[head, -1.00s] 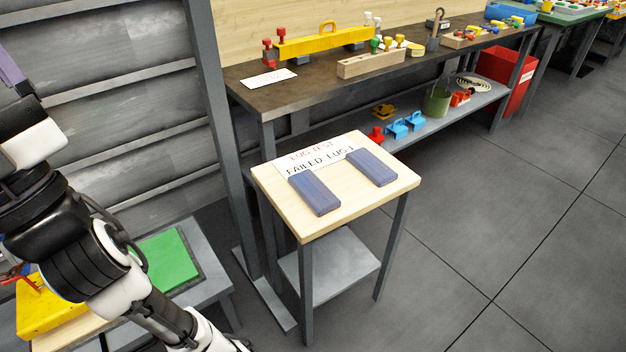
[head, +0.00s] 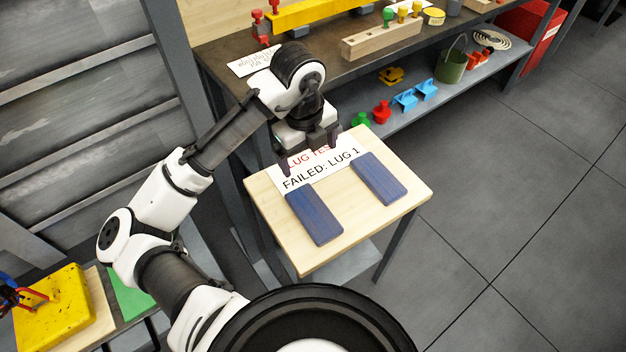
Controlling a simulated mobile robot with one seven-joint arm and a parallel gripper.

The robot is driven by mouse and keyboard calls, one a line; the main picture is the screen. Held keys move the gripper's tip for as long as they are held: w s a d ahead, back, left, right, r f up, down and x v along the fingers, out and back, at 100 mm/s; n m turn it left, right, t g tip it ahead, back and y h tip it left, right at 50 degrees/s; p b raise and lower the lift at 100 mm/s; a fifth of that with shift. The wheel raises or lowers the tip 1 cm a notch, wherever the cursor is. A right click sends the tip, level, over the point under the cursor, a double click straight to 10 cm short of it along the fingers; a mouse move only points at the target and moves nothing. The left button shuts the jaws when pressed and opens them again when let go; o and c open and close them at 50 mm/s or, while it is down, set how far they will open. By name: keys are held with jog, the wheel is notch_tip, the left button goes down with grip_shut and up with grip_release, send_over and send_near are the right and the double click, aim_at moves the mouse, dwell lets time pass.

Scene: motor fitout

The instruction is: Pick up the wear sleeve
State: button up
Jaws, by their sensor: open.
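I cannot pick out a wear sleeve with certainty in the head view. My gripper (head: 310,156) is open, with its fingers pointing down over the back edge of the small wooden-topped table (head: 290,252). Nothing shows between its fingers. Two blue blocks, a left one (head: 314,217) and a right one (head: 378,178), lie flat on the table, apart from the gripper.
The dark workbench (head: 222,62) behind holds a wooden block with coloured plugs (head: 381,40). Its lower shelf carries a red part (head: 382,111), blue clips (head: 405,99) and a green bucket (head: 452,66). A yellow block (head: 52,308) stands at lower left. Floor at right is clear.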

jog(key=s+a+f+g, duration=0.1)
jog(key=f, duration=0.1)
send_over(307, 202)
jog(key=shift+m+y, duration=0.3)
jog(key=shift+y, duration=0.1)
jog(key=f, duration=0.6)
jog(key=shift+w+a+f+p, duration=0.2)
jog(key=shift+a+f+p, duration=0.15)
jog(key=shift+s+d+f+p, duration=0.15)
jog(key=shift+f+p, duration=0.3)
jog(key=shift+f, duration=1.1)
jog(key=shift+s+d+f+p, duration=0.15)
jog(key=shift+f+p, duration=0.25)
jog(key=shift+f, duration=1.1)
jog(key=c, duration=1.1)
jog(key=shift+r, duration=0.15)
